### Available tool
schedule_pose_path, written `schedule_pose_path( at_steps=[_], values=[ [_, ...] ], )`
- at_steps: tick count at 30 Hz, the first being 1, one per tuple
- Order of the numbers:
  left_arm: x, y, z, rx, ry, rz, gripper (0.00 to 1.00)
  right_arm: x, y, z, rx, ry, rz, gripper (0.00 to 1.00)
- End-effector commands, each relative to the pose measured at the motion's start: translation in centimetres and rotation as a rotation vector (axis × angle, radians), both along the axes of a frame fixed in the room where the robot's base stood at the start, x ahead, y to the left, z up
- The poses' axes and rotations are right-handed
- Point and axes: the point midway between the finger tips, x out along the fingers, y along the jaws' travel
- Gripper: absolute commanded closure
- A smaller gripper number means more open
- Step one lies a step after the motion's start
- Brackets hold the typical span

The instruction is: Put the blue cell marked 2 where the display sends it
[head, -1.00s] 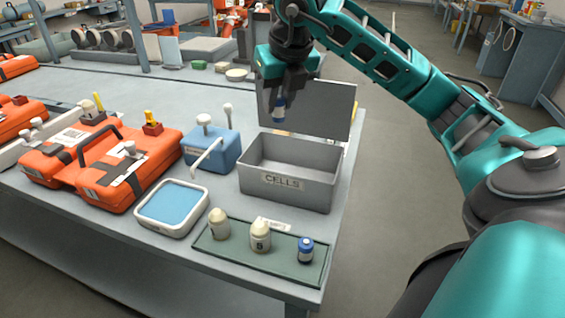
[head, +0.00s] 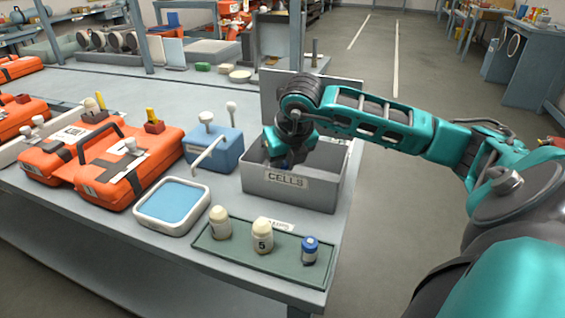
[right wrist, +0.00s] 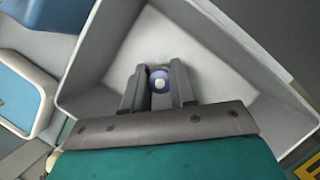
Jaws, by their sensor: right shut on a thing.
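The grey box labelled CELLS (head: 290,188) stands open near the table's right edge, its lid raised behind it. My right gripper (head: 284,162) reaches down into this box. In the right wrist view my right gripper (right wrist: 158,85) is shut on a blue cell (right wrist: 160,78), seen from its round end, inside the pale box walls (right wrist: 105,40). The cell's number cannot be read. Whether it touches the box floor cannot be told. My left gripper is not in view.
A green tray (head: 285,265) at the front holds two cream bottles (head: 263,236) and another blue cell (head: 310,250). A blue case (head: 215,150) with a white handle stands left of the box. Orange cases (head: 130,155) fill the left side.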

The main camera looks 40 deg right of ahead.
Motion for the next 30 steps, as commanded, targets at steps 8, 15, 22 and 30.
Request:
schedule_pose_path(
  at_steps=[8,15,22,30],
  values=[
    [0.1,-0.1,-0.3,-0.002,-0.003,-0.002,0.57,0.0,0.0,-0.3,-0.001,-0.002,0.000,1.00],
    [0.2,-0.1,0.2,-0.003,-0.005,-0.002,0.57,0.0,0.0,-0.1,0.000,-0.001,0.000,0.52],
    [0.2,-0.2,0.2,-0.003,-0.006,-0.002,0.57,0.0,0.0,-0.1,0.000,-0.001,0.000,0.48],
    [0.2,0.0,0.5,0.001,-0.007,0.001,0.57,-0.6,0.2,2.1,-0.002,-0.006,0.001,0.48]
  ],
)
